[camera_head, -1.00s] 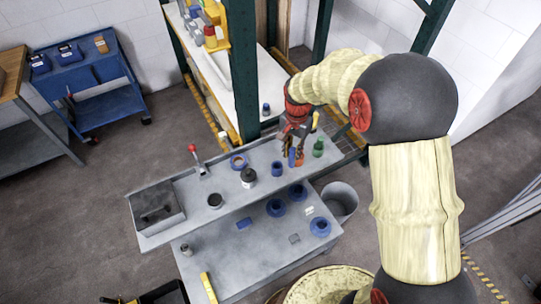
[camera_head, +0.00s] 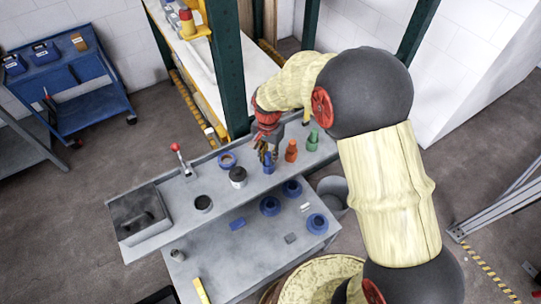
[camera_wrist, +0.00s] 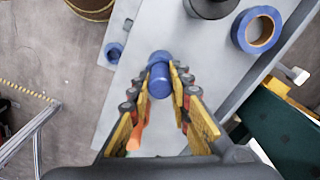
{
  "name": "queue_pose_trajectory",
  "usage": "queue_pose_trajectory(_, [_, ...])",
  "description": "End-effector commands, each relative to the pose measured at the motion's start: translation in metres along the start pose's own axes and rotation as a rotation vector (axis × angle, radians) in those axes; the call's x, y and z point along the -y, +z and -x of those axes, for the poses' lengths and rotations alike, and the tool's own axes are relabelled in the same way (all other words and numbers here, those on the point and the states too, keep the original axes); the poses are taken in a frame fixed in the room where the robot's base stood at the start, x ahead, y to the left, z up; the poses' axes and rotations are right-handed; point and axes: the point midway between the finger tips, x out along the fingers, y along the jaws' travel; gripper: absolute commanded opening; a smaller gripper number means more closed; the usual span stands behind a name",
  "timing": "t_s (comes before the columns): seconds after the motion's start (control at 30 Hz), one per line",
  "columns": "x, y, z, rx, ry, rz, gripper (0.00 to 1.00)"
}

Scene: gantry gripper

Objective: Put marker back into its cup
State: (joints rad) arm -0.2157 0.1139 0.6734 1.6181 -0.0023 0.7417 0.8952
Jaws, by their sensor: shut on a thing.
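My gripper (camera_head: 266,153) is shut on a blue marker, and its fingers point down at the upper shelf of the bench. In the wrist view the marker (camera_wrist: 160,84) stands between the fingertips (camera_wrist: 160,78), seen nearly end-on. A blue cup (camera_wrist: 158,57) shows just beyond it, partly hidden by the marker. In the head view marker and cup merge into one blue patch (camera_head: 268,164) beneath the fingers. The marker is over or at the cup; I cannot tell whether its lower end is inside.
A green post (camera_head: 228,75) rises behind. The lower shelf holds several blue rolls.

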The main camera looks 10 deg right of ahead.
Motion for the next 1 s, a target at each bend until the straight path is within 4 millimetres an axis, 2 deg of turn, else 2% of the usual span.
queue_pose_trajectory(0.07, [0.000,0.001,0.000,0.002,0.001,0.000,0.00])
queue_pose_trajectory(0.1, [0.000,0.001,0.000,0.002,0.001,0.000,0.21])
queue_pose_trajectory(0.4, [0.000,0.000,0.001,0.001,0.001,0.000,0.38])
queue_pose_trajectory(0.77, [0.000,0.000,0.004,0.000,0.000,0.000,0.38])
queue_pose_trajectory(0.87, [0.000,0.000,0.014,-0.001,-0.001,0.000,0.38])
queue_pose_trajectory(1.0, [0.001,-0.001,0.040,-0.002,-0.003,0.000,0.38])
